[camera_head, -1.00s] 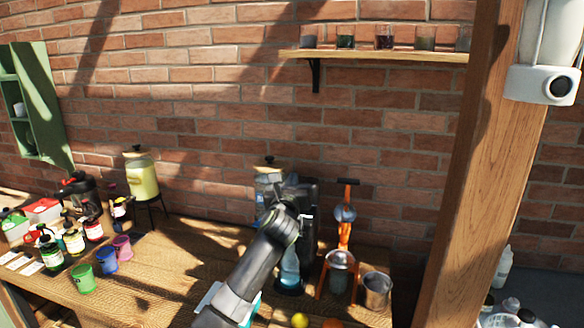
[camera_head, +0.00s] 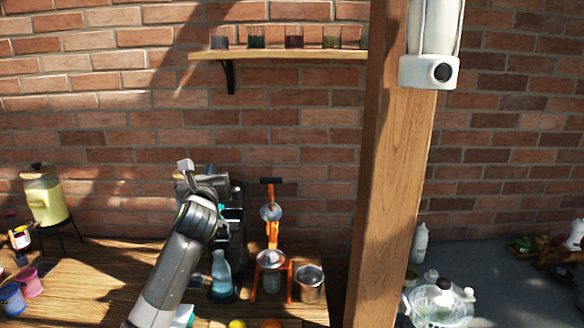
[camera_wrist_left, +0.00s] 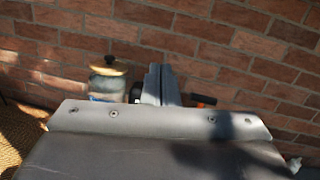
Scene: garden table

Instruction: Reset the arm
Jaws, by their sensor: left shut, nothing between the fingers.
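My left arm (camera_head: 172,265) rises from the bottom edge in the head view, left of the post. My left gripper (camera_head: 184,168) is at its top end, held up in front of the brick wall and overlapping the view of a black machine (camera_head: 236,205). In the left wrist view the grey fingers (camera_wrist_left: 160,84) are together, with nothing between them. A yellow-lidded glass jar (camera_wrist_left: 107,78) shows left of the fingers there. My right gripper is in neither view.
The wooden table (camera_head: 90,280) holds a blue bottle (camera_head: 222,275), an orange press (camera_head: 271,255), a metal cup (camera_head: 309,283) and a drink dispenser (camera_head: 44,198). A wooden post (camera_head: 395,180) stands right of the table. A shelf (camera_head: 280,54) with glasses is above.

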